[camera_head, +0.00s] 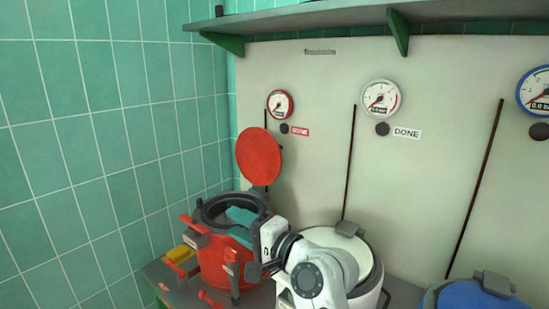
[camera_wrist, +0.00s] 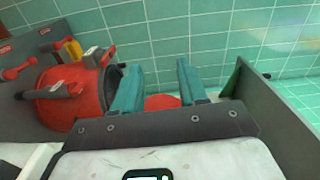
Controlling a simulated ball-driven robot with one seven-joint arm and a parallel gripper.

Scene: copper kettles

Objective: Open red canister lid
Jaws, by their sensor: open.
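The red canister (camera_head: 215,262) stands at the left end of the counter, and it also shows at the left of the wrist view (camera_wrist: 62,98). Its round red lid (camera_head: 259,156) is swung up and stands near upright behind the dark open rim (camera_head: 215,208). In the wrist view a small part of the lid (camera_wrist: 163,101) shows between my fingers. My gripper (camera_head: 241,215) is at the canister's mouth, in front of and below the lid. Its two teal fingers (camera_wrist: 160,82) are apart with nothing held between them. Part of the canister's right side is hidden by my arm.
A white canister (camera_head: 358,270) stands close on the right, partly behind my arm, and a blue canister (camera_head: 470,295) stands farther right. Red clamp handles (camera_head: 178,268) and a yellow item (camera_head: 180,254) are at the left. A tiled wall (camera_head: 100,150) bounds the left side; a shelf (camera_head: 300,18) runs above.

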